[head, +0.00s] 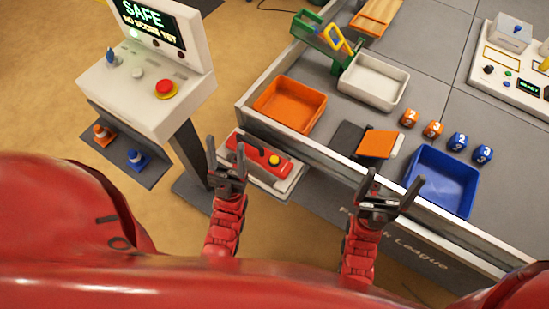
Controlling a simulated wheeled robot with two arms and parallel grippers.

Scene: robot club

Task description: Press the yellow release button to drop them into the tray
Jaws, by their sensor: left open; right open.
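A round yellow button (274,160) sits on a red device (258,154), which rests on a pale ledge at the table's near left edge. My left gripper (226,148) is open and empty, just left of the red device in the picture; one finger overlaps the device's left end, and I cannot tell whether they touch. My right gripper (397,178) is open and empty, in front of the blue tray at the table's near edge. A white tray (369,81) stands at the back, beside a green stand (322,38) with a yellow frame (339,39).
An orange tray (289,105), a blue tray (441,181), an orange square on a dark base (378,144) and several numbered cubes (433,129) are on the table. A console (150,85) with a red button stands left. Another console (512,75) is at right.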

